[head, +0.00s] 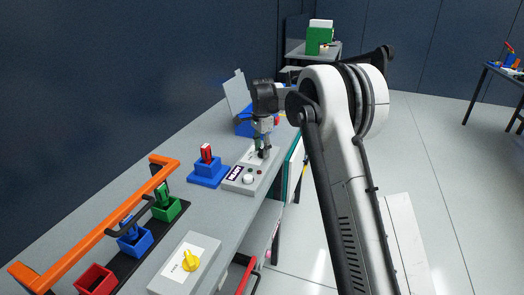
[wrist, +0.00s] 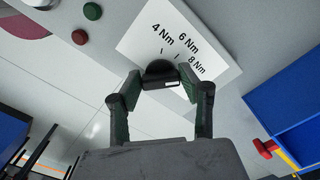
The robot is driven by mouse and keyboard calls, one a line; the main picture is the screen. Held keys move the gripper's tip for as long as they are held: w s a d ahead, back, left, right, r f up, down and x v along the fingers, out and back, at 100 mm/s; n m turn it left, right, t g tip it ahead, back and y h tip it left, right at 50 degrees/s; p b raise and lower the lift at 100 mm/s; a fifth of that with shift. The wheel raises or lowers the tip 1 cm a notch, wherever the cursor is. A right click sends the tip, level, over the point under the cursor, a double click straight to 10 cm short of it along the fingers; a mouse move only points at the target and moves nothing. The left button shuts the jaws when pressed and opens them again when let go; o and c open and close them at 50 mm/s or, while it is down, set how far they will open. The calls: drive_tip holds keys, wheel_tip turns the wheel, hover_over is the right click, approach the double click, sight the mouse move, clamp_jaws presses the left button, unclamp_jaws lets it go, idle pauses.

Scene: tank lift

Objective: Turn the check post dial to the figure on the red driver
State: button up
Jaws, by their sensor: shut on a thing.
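The check post (head: 243,182) is a light grey box on the bench. In the wrist view its black dial (wrist: 160,70) sits by a white plate (wrist: 205,42) marked 4 Nm, 6 Nm and 8 Nm. My gripper (wrist: 161,88) is shut on the dial, one finger on each side; it also shows over the post in the head view (head: 263,150). A white mark shows on the dial's near side; which figure the dial points to I cannot tell. A red driver (head: 207,152) stands upright in a blue stand (head: 208,173); its figure is too small to read.
A green holder (head: 167,210), a blue holder (head: 134,244) and a red holder (head: 96,281) stand by an orange rail (head: 100,225). A box with a yellow knob (head: 190,260) is in front. An open blue case (head: 243,122) lies behind my gripper.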

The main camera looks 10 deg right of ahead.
idle(0.5)
drive_tip(key=o, duration=1.1)
drive_tip(key=shift+o, duration=0.2)
wheel_tip(320, 180, up, 12)
